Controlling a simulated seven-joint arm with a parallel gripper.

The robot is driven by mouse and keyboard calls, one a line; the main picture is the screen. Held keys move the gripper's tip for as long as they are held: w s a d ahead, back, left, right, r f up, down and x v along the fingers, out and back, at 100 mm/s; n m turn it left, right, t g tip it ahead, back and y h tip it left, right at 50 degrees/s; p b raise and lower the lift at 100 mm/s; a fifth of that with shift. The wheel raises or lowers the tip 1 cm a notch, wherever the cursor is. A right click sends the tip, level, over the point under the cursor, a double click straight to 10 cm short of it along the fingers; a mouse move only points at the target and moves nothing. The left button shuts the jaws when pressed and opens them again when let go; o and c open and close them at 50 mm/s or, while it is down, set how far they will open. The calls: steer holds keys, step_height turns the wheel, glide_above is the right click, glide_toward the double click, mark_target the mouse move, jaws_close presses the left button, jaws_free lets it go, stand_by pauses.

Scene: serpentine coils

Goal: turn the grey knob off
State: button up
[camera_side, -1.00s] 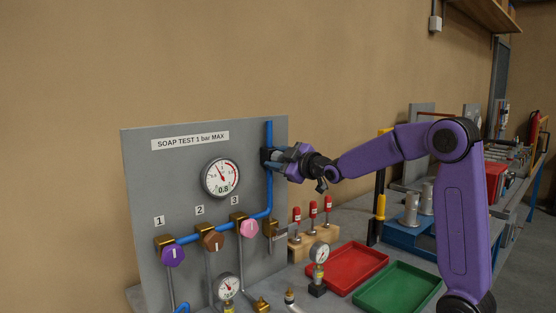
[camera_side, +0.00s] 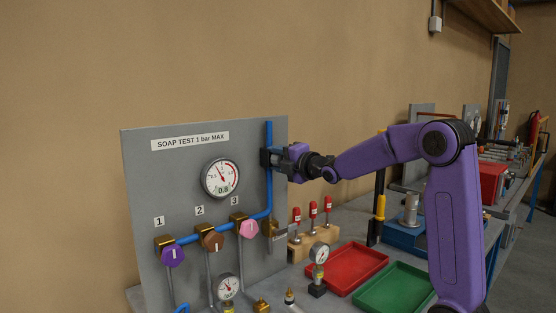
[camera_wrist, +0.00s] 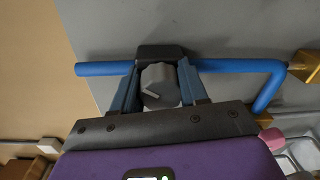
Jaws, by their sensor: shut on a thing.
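The pointer line lies slanted across the pipe's direction. My gripper (camera_wrist: 157,86) has one blue finger on either side of the knob and is shut on it. In the side view my gripper (camera_side: 272,158) is at the upper right of the grey panel (camera_side: 150,205), against the valve. The knob is hidden there by my gripper.
A purple knob (camera_side: 172,255), a brown knob (camera_side: 212,240) and a pink knob (camera_side: 249,229) sit lower left on the panel. A round gauge (camera_side: 221,178) is above them. A red tray (camera_side: 347,268) and a green tray (camera_side: 393,288) lie on the bench.

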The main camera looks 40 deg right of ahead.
steer(key=n, duration=0.6)
steer(key=shift+n, duration=0.3)
stand_by(0.5)
steer(key=o, duration=1)
steer(key=shift+o, duration=0.2)
steer(key=s, duration=1.7)
steer(key=shift+s+a+r, duration=0.2)
steer(key=shift+a, duration=0.1)
steer(key=shift+f, duration=0.1)
